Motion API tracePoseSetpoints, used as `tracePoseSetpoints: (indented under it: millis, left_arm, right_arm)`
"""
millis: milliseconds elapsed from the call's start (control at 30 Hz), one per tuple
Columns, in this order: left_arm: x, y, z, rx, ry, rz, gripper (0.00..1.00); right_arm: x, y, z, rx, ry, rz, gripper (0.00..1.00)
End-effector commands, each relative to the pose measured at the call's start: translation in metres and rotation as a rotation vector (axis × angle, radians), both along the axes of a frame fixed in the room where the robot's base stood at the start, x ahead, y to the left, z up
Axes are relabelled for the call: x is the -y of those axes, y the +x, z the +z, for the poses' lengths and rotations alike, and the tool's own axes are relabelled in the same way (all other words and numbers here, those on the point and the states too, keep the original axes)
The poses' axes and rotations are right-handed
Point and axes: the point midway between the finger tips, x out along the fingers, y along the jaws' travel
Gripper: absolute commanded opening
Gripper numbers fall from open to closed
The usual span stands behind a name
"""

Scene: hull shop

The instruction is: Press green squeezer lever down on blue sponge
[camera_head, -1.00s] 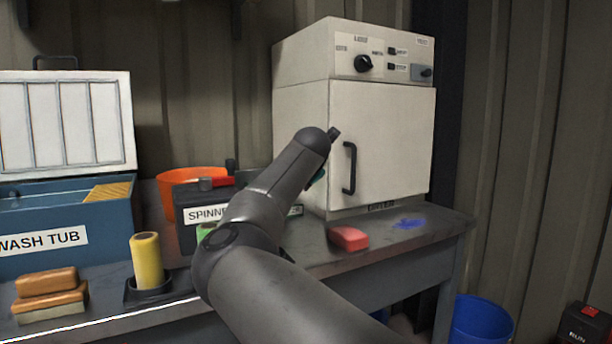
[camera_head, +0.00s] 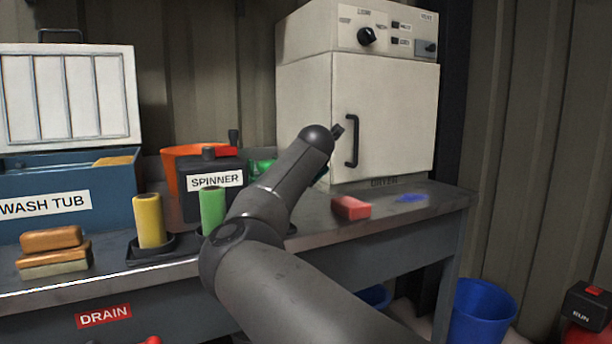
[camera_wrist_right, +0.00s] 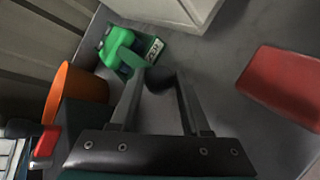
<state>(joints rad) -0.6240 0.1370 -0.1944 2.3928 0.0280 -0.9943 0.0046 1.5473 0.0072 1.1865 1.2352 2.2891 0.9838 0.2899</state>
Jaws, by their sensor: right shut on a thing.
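The green squeezer (camera_wrist_right: 118,48) stands on the bench in the right wrist view, beside the orange bucket. In the head view, only a bit of the green squeezer (camera_head: 262,168) shows behind my right arm, and the gripper itself is hidden. No sponge is visible in the squeezer. A flat blue patch (camera_head: 412,198) lies on the bench at right; I cannot tell whether it is the sponge. My left gripper is not in view.
A red block (camera_head: 350,208) lies on the bench (camera_head: 390,222) before the white dryer (camera_head: 385,120). The black spinner (camera_head: 205,202), orange bucket (camera_head: 178,165), green roller (camera_head: 213,210), yellow roller (camera_head: 149,222), brushes (camera_head: 52,250) and wash tub (camera_head: 100,212) crowd the left.

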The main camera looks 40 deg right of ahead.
Motion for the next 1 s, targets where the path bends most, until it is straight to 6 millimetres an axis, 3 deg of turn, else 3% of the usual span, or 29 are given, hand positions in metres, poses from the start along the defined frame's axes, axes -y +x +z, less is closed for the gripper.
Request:
tracePoseSetpoints:
  millis: [33,300,333,533,1000]
  left_arm:
    - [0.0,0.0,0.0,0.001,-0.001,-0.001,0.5]
    - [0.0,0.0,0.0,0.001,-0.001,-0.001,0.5]
    - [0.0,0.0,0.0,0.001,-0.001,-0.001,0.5]
    - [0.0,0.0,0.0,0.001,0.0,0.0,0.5]
    - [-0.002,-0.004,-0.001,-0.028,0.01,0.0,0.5]
  right_arm:
    - [-0.008,0.005,-0.006,-0.015,0.008,0.022,0.0]
    - [-0.007,0.005,-0.006,-0.017,0.007,0.022,0.0]
    - [-0.007,0.005,-0.005,-0.016,0.008,0.021,0.5]
    - [-0.005,0.003,-0.004,-0.011,0.005,0.014,0.72]
    - [-0.009,-0.006,0.004,-0.006,0.003,0.006,0.72]
